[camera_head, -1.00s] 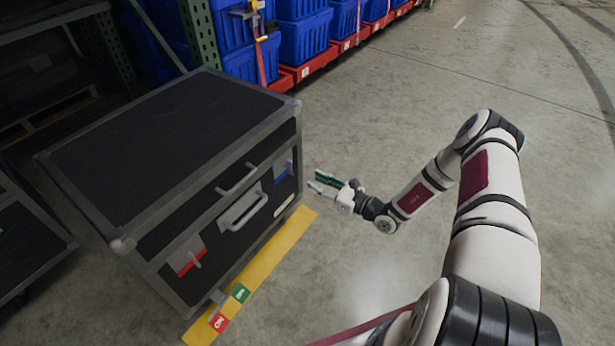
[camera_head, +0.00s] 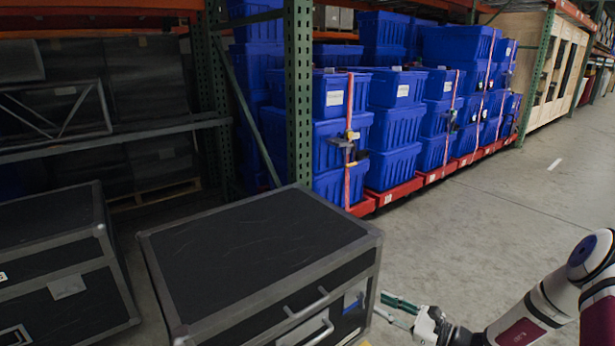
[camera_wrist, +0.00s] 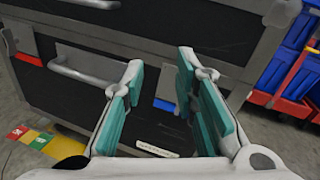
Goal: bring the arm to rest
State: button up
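My gripper (camera_head: 400,309) is at the lower right of the head view, beside the front right corner of a black case with grey metal edges (camera_head: 260,240). The wrist view shows its two teal-padded fingers (camera_wrist: 158,95) spread apart with nothing between them. Past the fingers is the case front (camera_wrist: 100,105), with a handle (camera_wrist: 85,70), a red latch mark (camera_wrist: 28,59) and a blue one (camera_wrist: 165,105). The fingers appear clear of the case, though the exact gap cannot be told. My arm reaches in from the right edge.
Blue totes (camera_head: 395,130) with straps stand on red bases (camera_head: 420,183) along the racking. A green rack post (camera_head: 299,90) rises behind the case. A second black case (camera_head: 60,265) stands at left. The concrete floor (camera_head: 500,220) at right is clear.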

jog(key=s+a+r+n+g+h, duration=0.1)
jog(key=s+a+r+n+g, duration=0.4)
jog(key=r, duration=0.3)
jog(key=s+a+r+n+g+h, duration=0.1)
jog(key=s+a+r+n+g, duration=0.25)
jog(key=s+r+n, duration=0.45)
jog(key=s+a+r+n+g+h, duration=0.1)
jog(key=s+a+r+n+g, duration=0.3)
jog(key=r, duration=0.5)
jog(key=s+d+r+n+t+h, duration=0.1)
jog(key=s+d+r+n+h, duration=0.2)
jog(key=s, duration=0.6)
jog(key=s+d+r+n+h, duration=0.1)
jog(key=s+d+h, duration=0.25)
jog(key=s, duration=0.55)
jog(key=s+d+r+n+t+h, duration=0.1)
jog(key=s+d+r+n+h, duration=0.2)
jog(key=s, duration=0.6)
notch_tip(320, 180, up, 31)
jog(key=t+h+p, duration=0.1)
jog(key=t+p, duration=0.2)
jog(key=p, duration=2.6)
jog(key=shift+w, duration=0.25)
jog(key=shift+o, duration=0.4)
jog(key=shift+t, duration=0.25)
